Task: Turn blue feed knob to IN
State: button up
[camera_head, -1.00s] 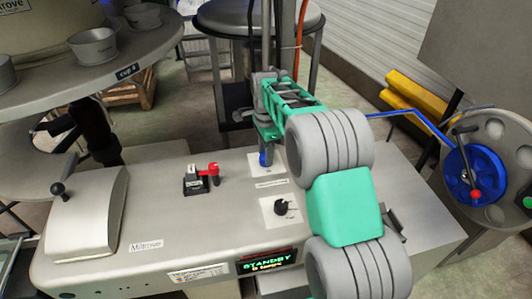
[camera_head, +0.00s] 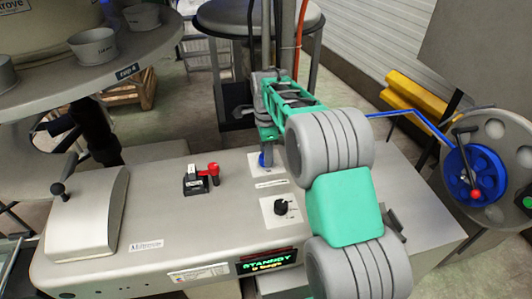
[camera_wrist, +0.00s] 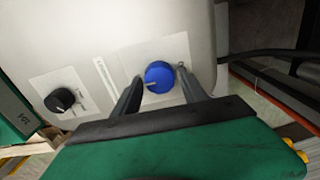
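The blue feed knob (camera_wrist: 159,77) sits on a white label plate (camera_wrist: 180,44) on the grey machine top. A pale pointer line on it faces left in the wrist view. In the head view the blue knob (camera_head: 262,160) is partly hidden by my gripper (camera_head: 267,152). In the wrist view my gripper (camera_wrist: 160,74) has its two dark fingers apart, one on each side of the knob. Narrow gaps seem to show between fingers and knob; contact cannot be told. The IN marking is not readable.
A black knob (camera_head: 281,207) on its own white plate stands nearby, also in the wrist view (camera_wrist: 60,99). A red-handled switch (camera_head: 207,172), a STANDBY display (camera_head: 266,261) and a black-knobbed lever (camera_head: 62,177) are on the machine. A blue handwheel (camera_head: 474,172) is at right.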

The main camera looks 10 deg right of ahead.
jog(key=shift+o, duration=1.1)
notch_tip(320, 180, up, 8)
jog(key=shift+f+b, duration=0.1)
jog(key=shift+b, duration=0.4)
